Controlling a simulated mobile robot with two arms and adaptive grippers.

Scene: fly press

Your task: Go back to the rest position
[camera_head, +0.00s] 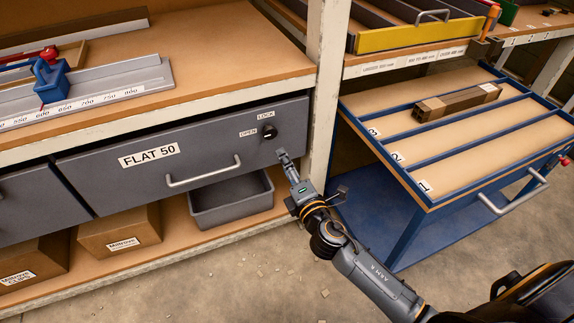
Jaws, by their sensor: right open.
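My right gripper (312,171) is open and empty, its two fingers spread apart. It is in front of the grey drawer labelled FLAT 50 (110,185), near that drawer's lower right corner and the white post (325,90). One finger points up below the black lock knob (269,131), with a visible gap between them. The drawer's bar handle (203,173) is to the left, clear of the gripper. The drawer looks shut. My right arm reaches in from the lower right. My left gripper is not in view.
A blue cart (430,205) with numbered lanes stands to the right, a brown bar (458,102) on it. A grey bin (232,212) and cardboard boxes (120,240) sit on the lower shelf. The floor in front is open.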

